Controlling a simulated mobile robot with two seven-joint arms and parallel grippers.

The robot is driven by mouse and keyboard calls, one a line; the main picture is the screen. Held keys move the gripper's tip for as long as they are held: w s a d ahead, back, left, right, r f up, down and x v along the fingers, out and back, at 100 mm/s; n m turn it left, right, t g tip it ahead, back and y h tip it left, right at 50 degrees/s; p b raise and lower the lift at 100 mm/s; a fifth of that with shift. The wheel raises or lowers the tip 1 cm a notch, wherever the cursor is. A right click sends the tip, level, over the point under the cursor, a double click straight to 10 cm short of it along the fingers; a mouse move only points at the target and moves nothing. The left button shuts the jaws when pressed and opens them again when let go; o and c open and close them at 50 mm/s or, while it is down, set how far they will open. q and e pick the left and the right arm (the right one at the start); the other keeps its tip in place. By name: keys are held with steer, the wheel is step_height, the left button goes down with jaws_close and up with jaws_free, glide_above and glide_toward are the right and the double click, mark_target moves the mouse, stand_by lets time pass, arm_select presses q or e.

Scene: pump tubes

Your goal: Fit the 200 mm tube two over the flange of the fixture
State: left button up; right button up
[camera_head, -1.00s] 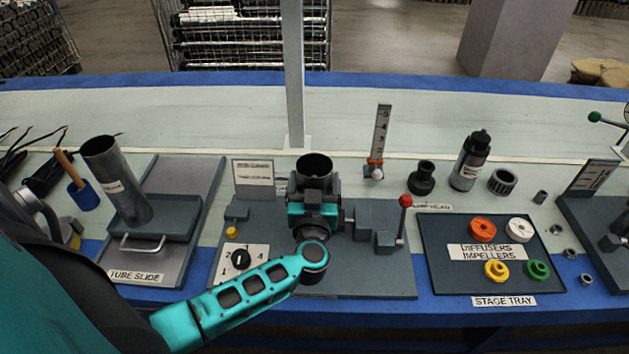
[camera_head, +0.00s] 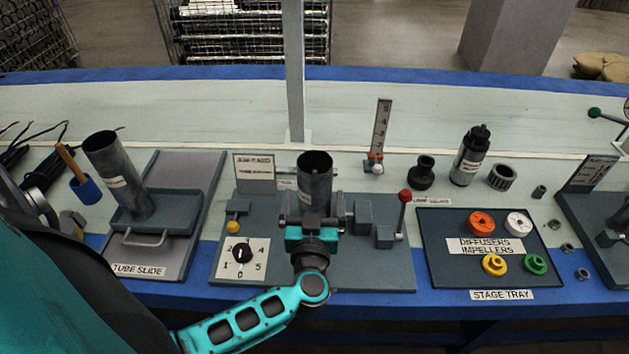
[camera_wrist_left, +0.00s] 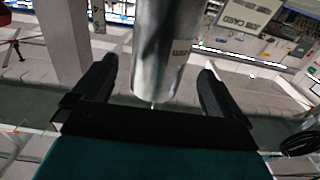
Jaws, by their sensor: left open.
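A grey metal tube (camera_head: 315,185) stands roughly upright at the fixture (camera_head: 375,268), its open end up. Its lower part and the flange are hidden behind my left gripper (camera_head: 309,218), so I cannot tell how the tube sits on the flange. My left gripper is open at the near side of this tube. In the left wrist view the tube (camera_wrist_left: 163,50) shows between the spread fingers, with clear gaps on both sides and a label on it. A second labelled metal tube (camera_head: 120,178) stands in the tube slide (camera_head: 185,170) at left. I cannot read either label. My right gripper is not in view.
The fixture board has a numbered dial (camera_head: 242,255) and a red-knobbed lever (camera_head: 403,205). The stage tray (camera_head: 440,270) with coloured rings lies to the right. The strip along the back is mostly clear.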

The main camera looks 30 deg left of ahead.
arm_select(q)
steer(key=v, duration=0.6)
steer(key=shift+s, duration=0.15)
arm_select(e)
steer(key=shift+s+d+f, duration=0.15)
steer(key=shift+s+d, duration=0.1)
arm_select(q)
steer(key=shift+d, duration=0.1)
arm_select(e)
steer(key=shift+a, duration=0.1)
